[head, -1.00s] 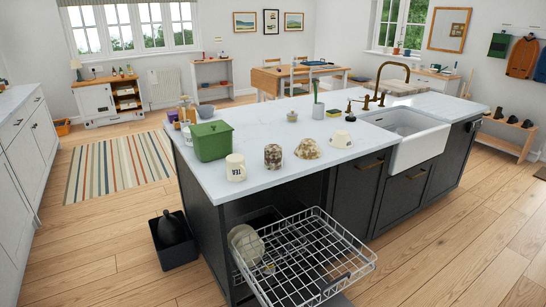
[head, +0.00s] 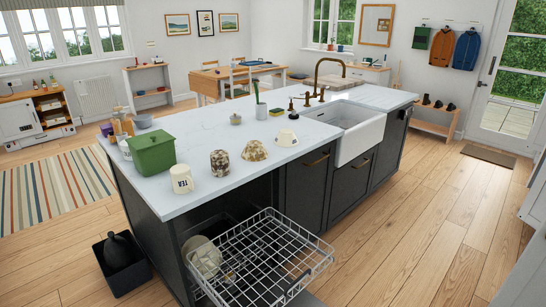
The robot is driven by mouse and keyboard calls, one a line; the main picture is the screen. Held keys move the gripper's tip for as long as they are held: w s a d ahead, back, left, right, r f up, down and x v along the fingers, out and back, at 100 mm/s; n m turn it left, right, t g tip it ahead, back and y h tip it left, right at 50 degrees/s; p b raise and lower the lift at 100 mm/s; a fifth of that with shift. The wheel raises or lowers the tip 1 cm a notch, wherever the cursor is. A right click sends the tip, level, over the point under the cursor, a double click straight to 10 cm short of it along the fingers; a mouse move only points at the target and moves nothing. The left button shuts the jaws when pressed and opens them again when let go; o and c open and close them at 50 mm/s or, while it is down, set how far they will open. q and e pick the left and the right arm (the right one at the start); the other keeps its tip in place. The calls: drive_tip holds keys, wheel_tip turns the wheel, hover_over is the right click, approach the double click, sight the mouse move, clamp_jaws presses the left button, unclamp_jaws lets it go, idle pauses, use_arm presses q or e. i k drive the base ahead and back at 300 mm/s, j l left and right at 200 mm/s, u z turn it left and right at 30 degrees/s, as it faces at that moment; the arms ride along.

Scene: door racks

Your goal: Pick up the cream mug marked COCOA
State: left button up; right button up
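A cream mug (head: 181,179) with dark lettering that looks like TEA stands on the island's white worktop (head: 300,146), near its front edge. A second cream mug (head: 287,138) stands farther right, short of the sink; any marking on it is too small to read. Between them are a brown patterned mug (head: 220,163) and a patterned bowl-like piece (head: 254,150). No mug clearly shows COCOA. Neither of my grippers is in view.
A dishwasher rack (head: 270,262) is pulled out below the worktop, with plates (head: 205,257) in it. A green lidded box (head: 153,153) stands left of the mugs. A black bin (head: 121,265) is on the floor.

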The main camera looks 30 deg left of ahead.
sight(220, 159)
drive_tip(key=j+z, duration=0.2)
drive_tip(key=j, duration=0.25)
drive_tip(key=j+z, duration=0.15)
drive_tip(key=j, duration=0.35)
drive_tip(key=k+j+z, duration=0.2)
drive_tip(key=j, duration=0.25)
drive_tip(key=j+z, duration=0.2)
drive_tip(key=j, duration=0.25)
drive_tip(key=k+j+z, duration=0.15)
drive_tip(key=j, duration=0.3)
